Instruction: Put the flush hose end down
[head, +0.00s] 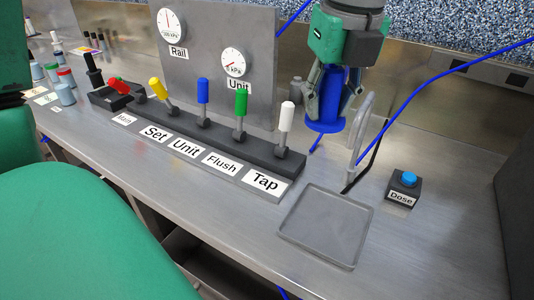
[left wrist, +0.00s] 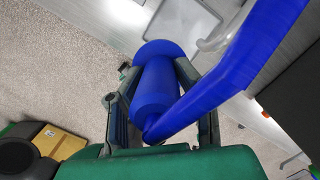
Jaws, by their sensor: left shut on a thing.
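The flush hose end (head: 326,112) is a blue cylinder with a wide round flange at its lower end. My left gripper (head: 329,98) is shut on it, with a finger on each side. The hose end is upright near the back of the bench, just left of the grey bent spout. I cannot tell whether its flange touches anything. In the left wrist view the blue hose end (left wrist: 157,88) lies between the fingers of my left gripper (left wrist: 160,80), with a thick blue hose (left wrist: 235,75) crossing to the upper right. My right gripper is not in view.
A grey square tray (head: 325,228) lies in front of the grey spout (head: 360,130). A Dose box (head: 403,188) with a blue button stands at right. A row of coloured levers (head: 203,92) and a gauge panel (head: 215,55) are at left. The bench front right is clear.

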